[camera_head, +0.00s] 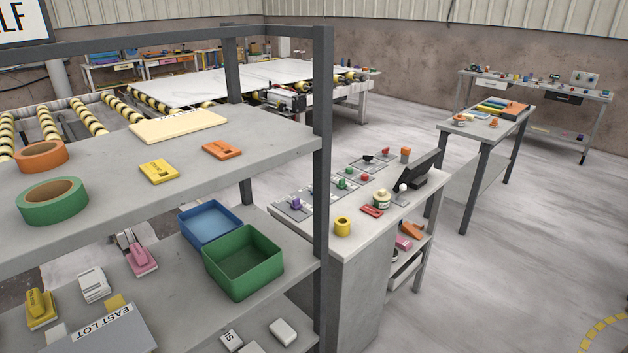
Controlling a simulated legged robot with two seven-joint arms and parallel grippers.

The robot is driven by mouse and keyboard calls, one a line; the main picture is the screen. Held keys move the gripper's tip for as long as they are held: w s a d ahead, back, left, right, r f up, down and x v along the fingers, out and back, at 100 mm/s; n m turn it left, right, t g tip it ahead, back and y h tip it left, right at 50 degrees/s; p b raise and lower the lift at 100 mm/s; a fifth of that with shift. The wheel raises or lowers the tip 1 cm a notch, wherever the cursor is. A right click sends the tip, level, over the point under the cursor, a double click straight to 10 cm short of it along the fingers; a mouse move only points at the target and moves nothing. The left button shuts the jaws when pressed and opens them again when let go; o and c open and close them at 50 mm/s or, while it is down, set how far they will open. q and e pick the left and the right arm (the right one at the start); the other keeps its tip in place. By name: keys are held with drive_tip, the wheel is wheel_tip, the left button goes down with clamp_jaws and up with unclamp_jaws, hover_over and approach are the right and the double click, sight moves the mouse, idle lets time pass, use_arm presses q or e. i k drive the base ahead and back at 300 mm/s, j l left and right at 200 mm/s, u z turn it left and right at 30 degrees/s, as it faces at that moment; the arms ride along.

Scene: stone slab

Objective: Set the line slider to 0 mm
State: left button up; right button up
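I cannot make out a line slider or a millimetre scale in this view. A grey workbench (377,222) in the middle right carries several small control panels with coloured knobs: a purple knob (296,203), a green knob (342,184) and a red knob (386,151). A dark tilted screen (421,170) stands at its right end. The panels are too small to read, and the shelf post covers part of the bench's left side. Neither of my grippers can be made out.
A grey shelf rack (325,150) fills the near left. Its upper board holds a green tape roll (52,200) and an orange tape roll (41,156). Below are a blue bin (209,224) and a green bin (243,262). Open floor (520,260) lies to the right.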

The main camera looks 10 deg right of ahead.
sight(341, 186)
drive_tip(key=i+l+u, duration=0.15)
drive_tip(key=l+u, duration=0.25)
drive_tip(key=i+l+u, duration=0.1)
drive_tip(key=u, duration=0.3)
drive_tip(key=l+u, duration=0.4)
